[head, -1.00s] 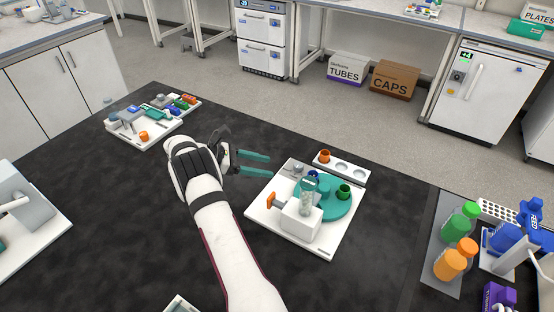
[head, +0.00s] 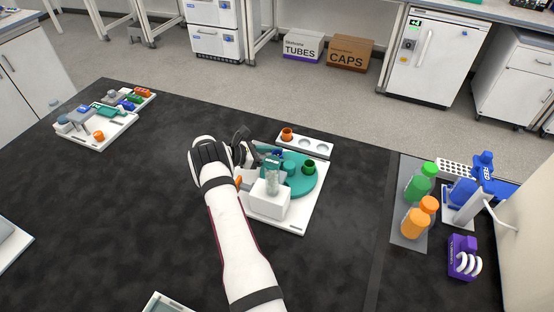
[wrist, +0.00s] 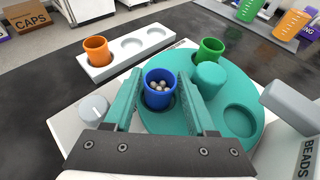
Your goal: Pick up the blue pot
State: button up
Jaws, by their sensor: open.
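The blue pot (wrist: 159,88) stands upright on the teal round turntable (wrist: 172,142) and holds several small pale beads. In the wrist view my gripper (wrist: 160,82) is open, with one teal finger on each side of the pot. A gap shows between the pot and at least the right finger; contact on the left cannot be told. In the head view the pot (head: 277,152) is mostly hidden behind my gripper (head: 262,158) and the clear bead dispenser.
A green pot (wrist: 208,51) and a teal knob (wrist: 208,79) stand on the turntable. An orange pot (wrist: 97,50) sits in a white rack (wrist: 128,53) beyond it. The bead dispenser (wrist: 292,105) is close on the right, a grey dial (wrist: 93,107) on the left.

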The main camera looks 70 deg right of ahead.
grip_shut()
